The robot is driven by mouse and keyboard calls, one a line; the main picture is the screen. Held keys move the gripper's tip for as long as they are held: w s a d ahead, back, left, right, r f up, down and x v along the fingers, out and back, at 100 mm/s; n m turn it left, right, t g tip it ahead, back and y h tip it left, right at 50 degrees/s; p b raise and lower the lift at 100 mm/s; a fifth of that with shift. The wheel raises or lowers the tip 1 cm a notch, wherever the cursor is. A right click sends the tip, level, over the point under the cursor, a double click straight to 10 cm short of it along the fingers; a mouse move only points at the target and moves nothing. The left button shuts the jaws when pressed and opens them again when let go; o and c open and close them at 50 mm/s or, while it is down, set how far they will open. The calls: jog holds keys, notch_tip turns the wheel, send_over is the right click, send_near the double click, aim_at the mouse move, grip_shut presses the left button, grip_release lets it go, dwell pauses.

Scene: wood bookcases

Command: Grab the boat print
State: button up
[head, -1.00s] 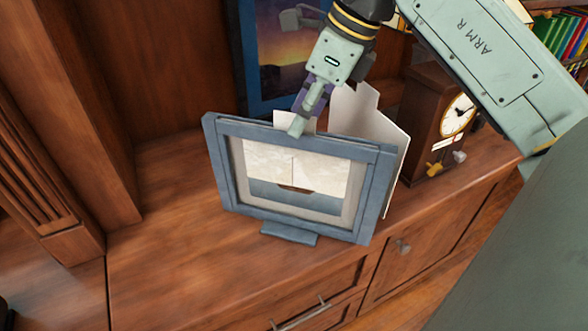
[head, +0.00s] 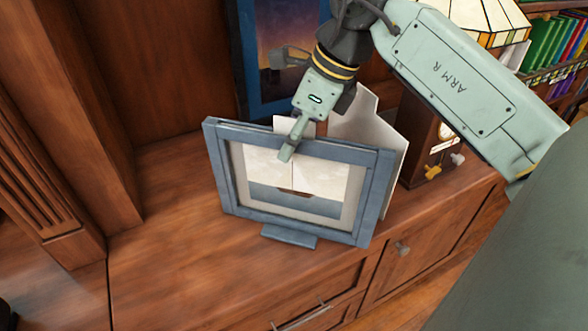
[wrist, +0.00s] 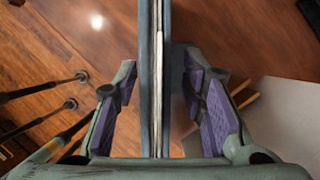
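The boat print (head: 295,205) stands upright in a blue-grey frame on the wooden cabinet top in the head view. It shows a pale sky, a dark boat and blue-grey water. My gripper (head: 294,140) is at its top edge, one finger in front of the frame; the other finger is hidden behind. In the wrist view the frame's edge (wrist: 154,80) runs between the two purple-padded fingers of my gripper (wrist: 163,105). The fingers are apart, with a gap showing on both sides of the frame.
A white panel (head: 365,130) stands just behind the frame. A dark wooden clock (head: 418,140) is to its right. A sunset picture (head: 275,50) leans at the back, and a stained-glass lamp (head: 475,18) stands at upper right. The cabinet top (head: 165,230) is clear at left.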

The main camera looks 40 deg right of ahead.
jog(key=shift+f, duration=0.1)
jog(key=shift+c, duration=0.6)
grip_shut()
dwell(0.6)
